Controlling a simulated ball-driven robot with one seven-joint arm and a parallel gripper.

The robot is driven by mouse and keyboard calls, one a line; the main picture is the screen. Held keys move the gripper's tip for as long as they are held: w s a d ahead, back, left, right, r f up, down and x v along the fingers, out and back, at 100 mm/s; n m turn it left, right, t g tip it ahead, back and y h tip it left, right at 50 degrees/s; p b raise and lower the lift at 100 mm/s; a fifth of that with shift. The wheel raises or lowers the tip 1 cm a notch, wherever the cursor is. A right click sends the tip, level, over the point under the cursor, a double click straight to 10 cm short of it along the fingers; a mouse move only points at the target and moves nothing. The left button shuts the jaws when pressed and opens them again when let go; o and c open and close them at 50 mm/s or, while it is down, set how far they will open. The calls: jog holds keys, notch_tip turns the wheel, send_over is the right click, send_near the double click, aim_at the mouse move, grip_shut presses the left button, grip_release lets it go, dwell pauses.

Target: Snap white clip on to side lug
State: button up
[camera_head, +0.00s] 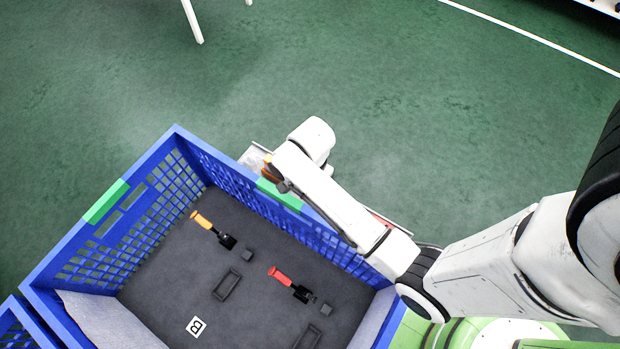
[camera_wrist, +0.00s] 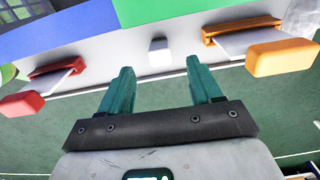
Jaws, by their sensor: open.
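My gripper (camera_wrist: 159,85) shows in the wrist view with two teal fingers apart and nothing held between them. I see no contact between the fingers and the block. In the head view my arm reaches across the right-hand wall of the blue crate, and my fingers are hidden behind it. I cannot pick out the side lug for certain.
In the wrist view a red-ended piece (camera_wrist: 22,105) is at left and an orange-ended piece (camera_wrist: 282,57) at right. The blue crate (camera_head: 75,245) holds an orange-handled piece (camera_head: 203,220), a red-handled piece (camera_head: 280,276) and a "B" marker (camera_head: 196,327).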

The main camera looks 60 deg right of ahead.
jog(key=shift+d+f+b, duration=0.15)
jog(key=shift+f+b, duration=0.45)
jog(key=shift+f, duration=2.55)
jog(key=c, duration=1)
